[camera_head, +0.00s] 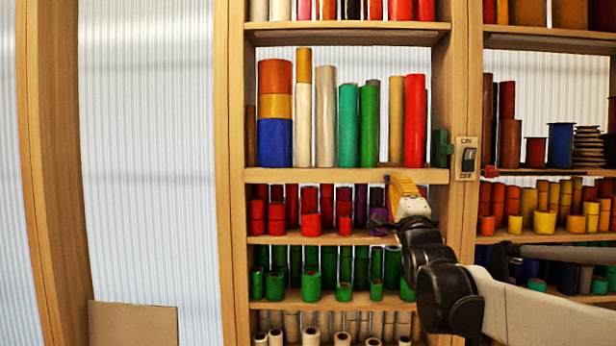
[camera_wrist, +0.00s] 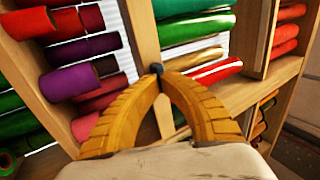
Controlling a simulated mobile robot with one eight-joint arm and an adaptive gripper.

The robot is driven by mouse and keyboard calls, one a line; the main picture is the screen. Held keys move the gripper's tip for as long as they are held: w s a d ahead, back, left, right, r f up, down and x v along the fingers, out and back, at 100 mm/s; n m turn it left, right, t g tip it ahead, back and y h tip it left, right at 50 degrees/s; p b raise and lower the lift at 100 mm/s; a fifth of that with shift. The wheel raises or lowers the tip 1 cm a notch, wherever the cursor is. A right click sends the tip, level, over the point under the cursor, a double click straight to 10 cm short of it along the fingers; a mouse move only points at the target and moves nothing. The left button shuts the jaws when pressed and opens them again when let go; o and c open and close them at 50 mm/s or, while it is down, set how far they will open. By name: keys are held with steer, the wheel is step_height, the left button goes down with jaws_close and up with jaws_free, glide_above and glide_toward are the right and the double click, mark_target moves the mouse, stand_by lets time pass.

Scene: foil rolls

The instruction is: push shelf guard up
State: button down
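I cannot clearly tell which piece is the shelf guard. A wooden board (camera_head: 346,176) runs along the front of the shelf under the tall rolls, and it also shows as a pale wooden strip in the wrist view (camera_wrist: 140,30). My gripper (camera_head: 398,182) is in front of this board, right of its middle. In the wrist view its yellow fingers (camera_wrist: 158,72) arch inward and their tips meet at a small dark spot against the wood. The fingers look shut with no object between them. Whether the tips touch the wood is unclear.
Tall coloured rolls (camera_head: 368,125) stand above the board, with red rolls (camera_head: 310,224) and green rolls (camera_head: 310,286) below. A switch plate (camera_head: 466,158) and a dark green block (camera_head: 441,148) are by the right post. A striped wall (camera_head: 150,150) fills the left.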

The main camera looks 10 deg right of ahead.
steer(key=shift+r+p, duration=0.35)
steer(key=shift+r, duration=0.35)
step_height(320, 180, up, 3)
steer(key=shift+f+p, duration=0.1)
steer(key=shift+p, duration=0.75)
steer(key=shift+f, duration=0.1)
stand_by(0.4)
steer(key=s, duration=0.2)
steer(key=s+a, duration=0.1)
steer(key=s, duration=0.1)
steer(key=shift+s+a, duration=0.1)
steer(key=shift+s, duration=0.15)
stand_by(0.5)
